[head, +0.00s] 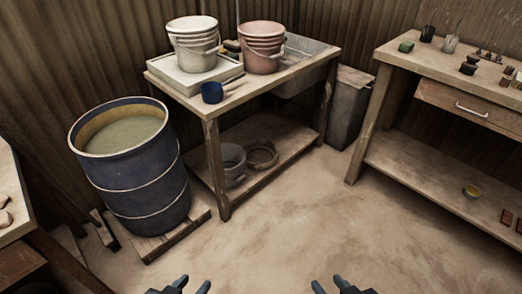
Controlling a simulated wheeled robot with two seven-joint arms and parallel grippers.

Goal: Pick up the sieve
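A round, shallow, brownish rimmed thing (262,155), which looks like the sieve, lies on the lower shelf of the wooden sink table (222,165). It is partly shaded, and its mesh cannot be made out. A grey bucket (233,158) stands just left of it. My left gripper (191,285) and my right gripper (330,286) show at the bottom edge of the view, over the floor. Both have their fingers spread, with nothing seen between them. Both are well in front of the shelf and apart from it.
A blue barrel (150,185) of murky liquid stands on a pallet left of the table. On the tabletop are a white bucket (193,45), a pink bucket (262,50) and a blue dipper (212,93). A workbench (420,65) stands at right. The middle floor (290,225) is clear.

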